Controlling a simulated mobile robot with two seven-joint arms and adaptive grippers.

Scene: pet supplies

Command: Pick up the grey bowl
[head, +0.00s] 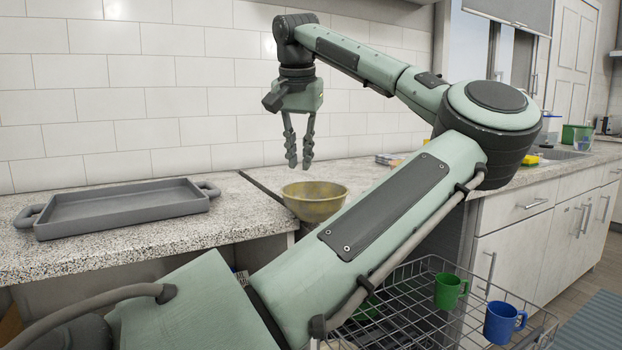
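A round bowl (315,203) stands upright on the counter, near its front edge, in the middle of the head view. It looks olive-yellow rather than grey; no grey bowl shows. My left gripper (299,166) points straight down above the bowl, its fingertips a little higher than the rim in the picture. Its two fingers are apart with nothing between them. My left forearm covers the counter just right of the bowl and may hide part of its right side. My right gripper is not in view.
A grey two-handled tray (130,222) lies on the counter at left. A wire basket (408,312) below holds a green mug (448,290) and a blue mug (502,322). A tiled wall (130,100) stands behind. A green container (577,137) is near the sink.

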